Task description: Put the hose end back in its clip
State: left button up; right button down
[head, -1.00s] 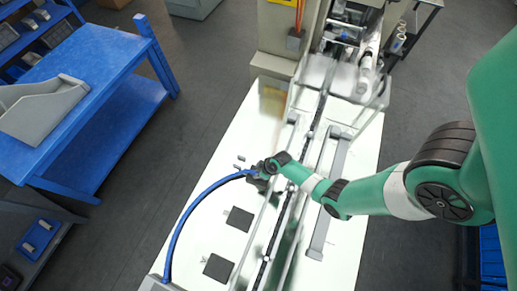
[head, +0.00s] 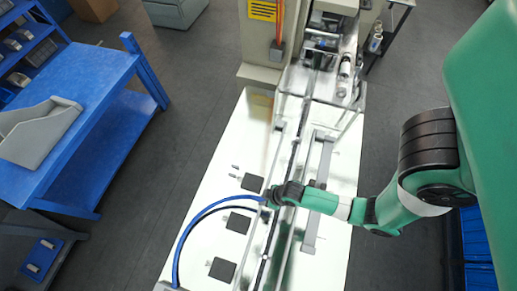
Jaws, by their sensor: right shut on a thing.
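The blue hose (head: 196,219) curves up from the lower left of the white machine bed to my right gripper. My right gripper (head: 266,201) is shut on the hose end, beside the clear guard along the conveyor. The hose end itself is mostly hidden by the gripper. A dark curve, likely the hose's shadow, lies on the bed beside it, so the hose seems raised. Two small grey pegs (head: 234,171) stand on the bed left of the gripper; I cannot tell whether they are the clip. My left gripper is not in view.
Dark square pads (head: 238,223) lie on the white bed (head: 205,185) left of the conveyor (head: 296,150). A grey bar (head: 318,190) runs along the conveyor's right side.

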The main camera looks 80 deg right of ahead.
jog(key=shift+s+a+r, duration=0.15)
jog(key=shift+s+a, duration=0.1)
notch_tip(320, 180, down, 10)
jog(key=b, duration=0.8)
jog(key=shift+f, duration=0.25)
